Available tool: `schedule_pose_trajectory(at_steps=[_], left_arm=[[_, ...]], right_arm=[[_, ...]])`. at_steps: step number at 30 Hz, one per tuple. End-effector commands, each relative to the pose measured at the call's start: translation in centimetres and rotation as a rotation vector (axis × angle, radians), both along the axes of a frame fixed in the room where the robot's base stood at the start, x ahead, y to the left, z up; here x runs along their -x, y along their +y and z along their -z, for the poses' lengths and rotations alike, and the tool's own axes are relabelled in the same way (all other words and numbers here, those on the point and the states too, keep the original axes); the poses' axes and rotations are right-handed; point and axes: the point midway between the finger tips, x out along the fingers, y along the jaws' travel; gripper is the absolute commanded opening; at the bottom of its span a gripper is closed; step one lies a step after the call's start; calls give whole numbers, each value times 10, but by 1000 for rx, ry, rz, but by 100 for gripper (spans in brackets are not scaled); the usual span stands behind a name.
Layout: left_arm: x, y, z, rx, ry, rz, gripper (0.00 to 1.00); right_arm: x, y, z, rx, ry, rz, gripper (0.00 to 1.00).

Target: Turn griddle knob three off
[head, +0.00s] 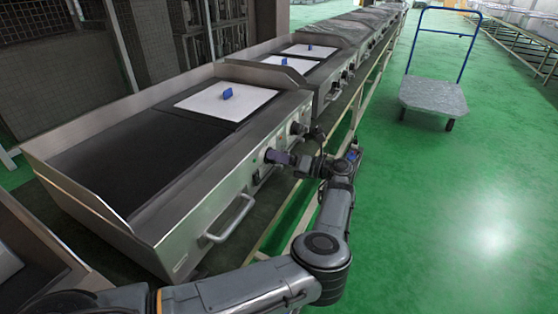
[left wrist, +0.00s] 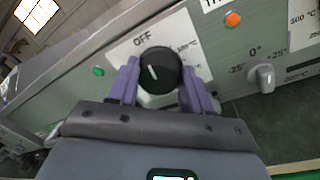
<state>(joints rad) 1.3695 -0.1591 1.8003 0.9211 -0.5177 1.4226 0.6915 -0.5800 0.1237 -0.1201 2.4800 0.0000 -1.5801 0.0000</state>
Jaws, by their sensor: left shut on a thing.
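The griddle (head: 140,160) stands at the left in the head view, its control panel facing my left arm. In the left wrist view a round black knob (left wrist: 160,70) sits on the panel below the word OFF. Its white pointer line is tilted slightly left of upright, close to the OFF mark. My left gripper (head: 278,157) is at the panel. Its two purple fingers (left wrist: 160,84) stand on either side of the knob and are shut on it. The knob's number cannot be read. My right gripper is not in view.
Beside the knob are a green lamp (left wrist: 98,71), an orange lamp (left wrist: 232,19) and a small grey dial (left wrist: 264,77). A drawer handle (head: 228,220) sticks out from the griddle front. A blue-handled cart (head: 433,97) stands on the open green floor at the right.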

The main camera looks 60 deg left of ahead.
Motion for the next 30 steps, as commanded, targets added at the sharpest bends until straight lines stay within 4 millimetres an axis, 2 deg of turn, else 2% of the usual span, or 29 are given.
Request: schedule_pose_trajectory(at_steps=[9,23,24,28,30], left_arm=[[0,0,0,-56,-90,0,19],[0,0,-1,-65,-104,0,19],[0,0,-1,-65,-104,0,51],[0,0,-1,-64,-103,0,71],[0,0,-1,-64,-102,0,74]], right_arm=[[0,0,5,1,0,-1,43],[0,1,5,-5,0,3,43],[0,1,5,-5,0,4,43],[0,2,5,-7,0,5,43],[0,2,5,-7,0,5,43]])
